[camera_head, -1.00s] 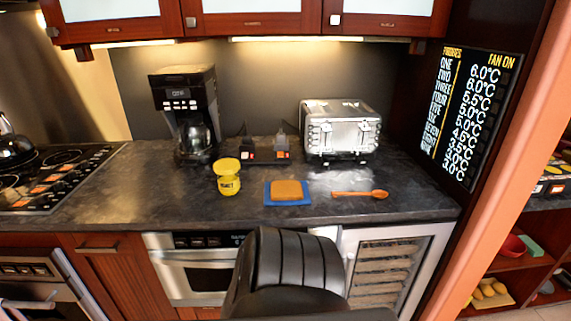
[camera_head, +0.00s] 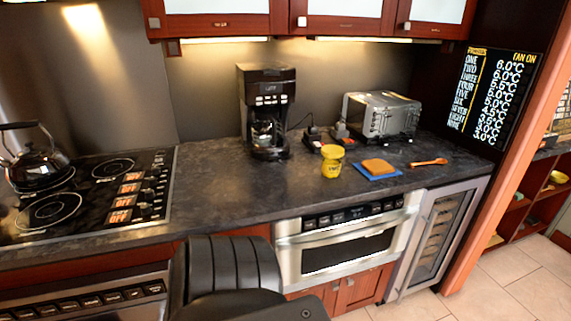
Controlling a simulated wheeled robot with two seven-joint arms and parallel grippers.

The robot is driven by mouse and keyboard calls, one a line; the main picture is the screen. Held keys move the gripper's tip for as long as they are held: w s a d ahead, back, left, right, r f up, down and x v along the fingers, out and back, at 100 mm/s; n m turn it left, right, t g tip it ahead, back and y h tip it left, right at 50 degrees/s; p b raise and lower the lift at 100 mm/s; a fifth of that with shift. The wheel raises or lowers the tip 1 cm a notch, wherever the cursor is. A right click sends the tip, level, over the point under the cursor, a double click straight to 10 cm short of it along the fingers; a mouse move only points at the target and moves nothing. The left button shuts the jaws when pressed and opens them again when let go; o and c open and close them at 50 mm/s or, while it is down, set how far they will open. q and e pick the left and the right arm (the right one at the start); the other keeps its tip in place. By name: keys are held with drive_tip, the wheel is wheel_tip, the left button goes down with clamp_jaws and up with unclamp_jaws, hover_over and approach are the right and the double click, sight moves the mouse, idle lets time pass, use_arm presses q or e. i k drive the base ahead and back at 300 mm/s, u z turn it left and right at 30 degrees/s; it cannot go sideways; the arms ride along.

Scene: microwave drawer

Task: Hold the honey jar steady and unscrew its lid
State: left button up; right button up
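A yellow honey jar (camera_head: 332,164) stands upright on the dark countertop. Its yellow lid (camera_head: 332,151) sits on top of it. The jar is right of the coffee maker and just left of a blue mat with a slice of bread. Neither of my grippers shows in the head view, and nothing is seen touching the jar.
A coffee maker (camera_head: 266,110) stands left of the jar, a toaster (camera_head: 380,117) behind it to the right. The blue mat (camera_head: 392,174) carries bread (camera_head: 378,166); a wooden spoon (camera_head: 428,162) lies beyond. A kettle (camera_head: 36,160) sits on the cooktop (camera_head: 100,190). Counter left of the jar is clear.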

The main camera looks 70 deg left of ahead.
sight(330, 169)
drive_tip(key=k, duration=0.35)
drive_tip(key=u, duration=1.8)
